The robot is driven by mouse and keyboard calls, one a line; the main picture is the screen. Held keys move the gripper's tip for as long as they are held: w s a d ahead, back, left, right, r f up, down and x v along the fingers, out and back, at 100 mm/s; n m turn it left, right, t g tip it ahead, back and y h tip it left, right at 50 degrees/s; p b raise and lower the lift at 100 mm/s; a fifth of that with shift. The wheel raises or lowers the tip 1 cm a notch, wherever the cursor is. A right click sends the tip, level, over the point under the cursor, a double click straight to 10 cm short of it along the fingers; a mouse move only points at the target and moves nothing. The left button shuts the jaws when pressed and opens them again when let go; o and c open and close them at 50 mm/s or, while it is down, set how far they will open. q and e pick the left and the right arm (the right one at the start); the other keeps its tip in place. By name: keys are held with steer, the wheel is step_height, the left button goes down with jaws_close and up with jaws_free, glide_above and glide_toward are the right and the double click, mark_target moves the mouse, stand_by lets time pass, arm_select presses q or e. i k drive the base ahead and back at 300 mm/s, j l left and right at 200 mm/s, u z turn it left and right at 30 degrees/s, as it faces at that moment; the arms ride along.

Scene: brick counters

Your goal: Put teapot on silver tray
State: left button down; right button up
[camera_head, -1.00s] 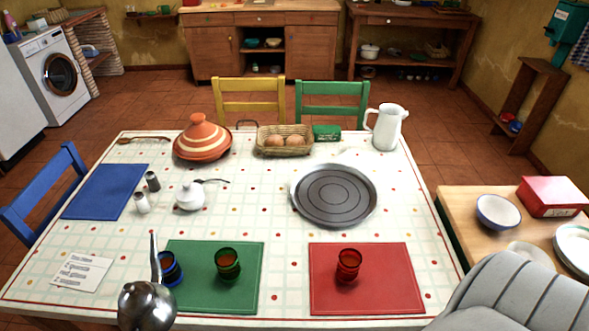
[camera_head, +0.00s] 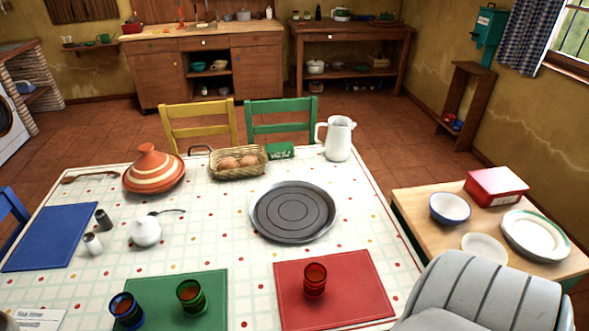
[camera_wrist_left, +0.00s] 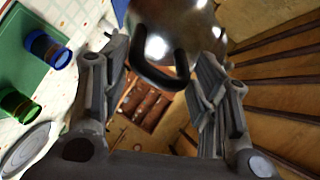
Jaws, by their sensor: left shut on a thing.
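The round silver tray (camera_head: 262,228) lies flat on the checked tablecloth right of the middle in the head view, with nothing on it. A grey round rim low at the left in the wrist view looks like the same tray (camera_wrist_left: 28,148). The shiny metal teapot (camera_wrist_left: 185,22) with a black handle fills the top of the left wrist view. My left gripper (camera_wrist_left: 160,62) is shut on the teapot by its handle, one finger on each side. In the head view neither gripper shows clearly; only a dark bit shows at the bottom left corner. My right gripper is not in view.
Glasses stand on the green mat (camera_head: 160,285) and red mat (camera_head: 355,290). A white sugar bowl (camera_head: 146,232), tagine (camera_head: 154,172), egg basket (camera_head: 235,165) and white jug (camera_head: 339,140) stand around the tray.

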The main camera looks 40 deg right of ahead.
mark_target(293, 210)
steer(key=z, duration=0.9)
steer(key=i+l+z, duration=0.3)
steer(key=i+l, duration=0.3)
